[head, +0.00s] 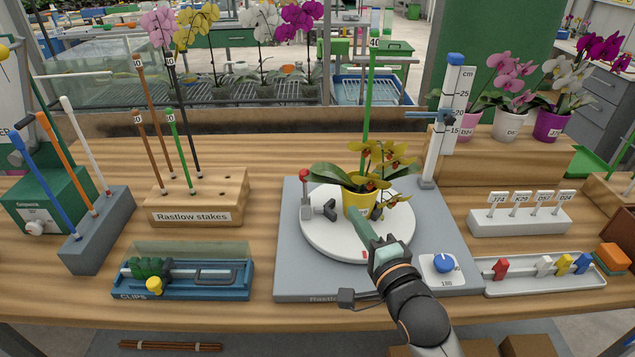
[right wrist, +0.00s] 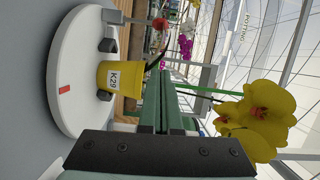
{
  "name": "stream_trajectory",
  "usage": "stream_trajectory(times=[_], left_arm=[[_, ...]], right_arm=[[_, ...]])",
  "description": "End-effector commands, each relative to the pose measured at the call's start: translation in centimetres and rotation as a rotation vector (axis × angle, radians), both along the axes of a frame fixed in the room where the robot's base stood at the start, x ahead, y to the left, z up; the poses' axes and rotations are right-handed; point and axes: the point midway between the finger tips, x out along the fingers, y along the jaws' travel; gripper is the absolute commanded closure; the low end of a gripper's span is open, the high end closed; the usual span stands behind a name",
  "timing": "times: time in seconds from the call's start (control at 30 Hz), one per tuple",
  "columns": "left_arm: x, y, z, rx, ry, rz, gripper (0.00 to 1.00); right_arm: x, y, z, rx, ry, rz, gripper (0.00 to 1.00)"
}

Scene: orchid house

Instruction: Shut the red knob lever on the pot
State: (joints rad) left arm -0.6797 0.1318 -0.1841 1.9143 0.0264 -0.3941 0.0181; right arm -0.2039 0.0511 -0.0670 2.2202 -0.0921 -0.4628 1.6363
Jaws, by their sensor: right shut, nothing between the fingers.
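The yellow pot (head: 356,203), labelled K29 in the right wrist view (right wrist: 112,78), stands upright on a round white turntable (head: 318,240) and holds a yellow orchid. The red knob (head: 304,174) tops an upright grey lever at the turntable's left edge. A dark clamp pad (head: 326,211) sits between lever and pot, with a small gap to the pot in the head view. The red knob also shows in the right wrist view (right wrist: 159,24). My right gripper (head: 366,232) is shut and empty, in front of the pot, to the right of the lever. My left gripper is out of view.
A green stake (head: 369,95) rises behind the pot. A ruler post (head: 437,130) stands at back right. A blue dial (head: 443,263) lies right of my right arm. The clips tray (head: 235,283) and stake block (head: 220,188) stand left. Wood between them and the grey base is bare.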

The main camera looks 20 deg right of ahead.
Motion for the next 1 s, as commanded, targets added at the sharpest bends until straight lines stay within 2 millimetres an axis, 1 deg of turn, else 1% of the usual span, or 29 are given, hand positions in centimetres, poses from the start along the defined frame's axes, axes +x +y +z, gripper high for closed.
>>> stream_trajectory(times=[0.13,0.27,0.37,0.6,0.73,0.77,0.8,0.87,1.0], left_arm=[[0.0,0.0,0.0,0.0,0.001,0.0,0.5],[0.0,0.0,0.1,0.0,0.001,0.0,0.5],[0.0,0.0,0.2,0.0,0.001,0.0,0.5],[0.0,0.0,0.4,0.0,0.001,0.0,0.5],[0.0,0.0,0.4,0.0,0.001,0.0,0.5],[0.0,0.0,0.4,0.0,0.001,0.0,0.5],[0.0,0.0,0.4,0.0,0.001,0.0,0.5],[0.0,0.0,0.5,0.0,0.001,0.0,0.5],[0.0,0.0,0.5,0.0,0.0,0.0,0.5]], right_arm=[[0.3,0.0,0.0,-0.001,0.0,0.001,1.0],[1.6,0.1,0.0,-0.003,-0.001,0.001,1.0],[3.2,0.2,0.0,-0.003,-0.001,0.002,1.0],[7.8,0.3,0.0,-0.006,-0.001,0.001,1.0],[10.0,0.3,-0.1,-0.003,0.0,0.0,1.0],[10.5,0.5,-0.1,-0.003,0.0,0.0,1.0],[10.9,1.2,-0.2,0.0,0.001,0.002,1.0],[11.4,1.9,-0.3,0.0,0.0,0.003,1.0],[12.4,2.9,-0.4,-0.001,0.001,0.002,1.0]])
